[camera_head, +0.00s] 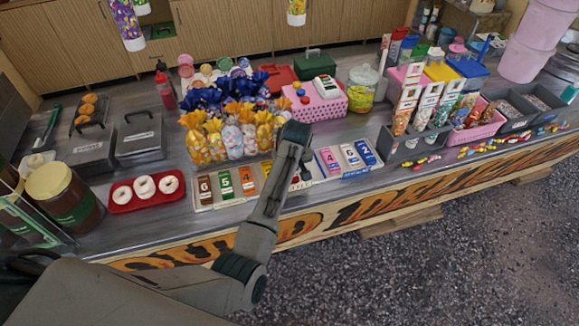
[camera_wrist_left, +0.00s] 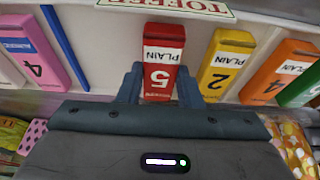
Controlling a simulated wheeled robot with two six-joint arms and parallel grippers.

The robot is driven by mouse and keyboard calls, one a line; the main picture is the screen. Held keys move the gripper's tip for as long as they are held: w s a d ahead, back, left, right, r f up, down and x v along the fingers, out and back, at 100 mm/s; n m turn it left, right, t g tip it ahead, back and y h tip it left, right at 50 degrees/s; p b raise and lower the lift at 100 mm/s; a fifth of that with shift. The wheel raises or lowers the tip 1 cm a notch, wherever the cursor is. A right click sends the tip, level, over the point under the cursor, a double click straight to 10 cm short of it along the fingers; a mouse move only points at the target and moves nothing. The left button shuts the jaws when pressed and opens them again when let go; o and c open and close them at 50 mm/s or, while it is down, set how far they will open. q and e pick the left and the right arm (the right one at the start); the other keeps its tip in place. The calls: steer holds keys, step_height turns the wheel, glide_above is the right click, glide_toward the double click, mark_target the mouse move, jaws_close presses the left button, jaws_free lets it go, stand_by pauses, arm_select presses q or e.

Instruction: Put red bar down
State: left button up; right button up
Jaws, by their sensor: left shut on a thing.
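In the head view my left gripper (camera_head: 292,158) is over the middle of the row of bars in a pale tray (camera_head: 228,203), and mostly hides the red bar. I cannot tell whether the bar touches the tray. My right gripper is not in view.
Gold-wrapped sweet bags (camera_head: 233,140) stand just behind the tray. A red tray of donuts (camera_head: 122,208) is to the left and a grey crate (camera_head: 405,152) of sweet tubs to the right. In the wrist view an orange bar (camera_wrist_left: 280,72) is beside the yellow one.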

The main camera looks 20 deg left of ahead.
arm_select(q)
steer(key=shift+f, duration=0.1)
steer(key=o, duration=0.8)
steer(key=shift+o, duration=1)
steer(key=shift+f, duration=0.1)
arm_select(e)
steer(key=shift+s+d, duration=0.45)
arm_select(q)
steer(key=b+v, duration=0.2)
steer(key=v, duration=1)
steer(key=shift+r, duration=0.2)
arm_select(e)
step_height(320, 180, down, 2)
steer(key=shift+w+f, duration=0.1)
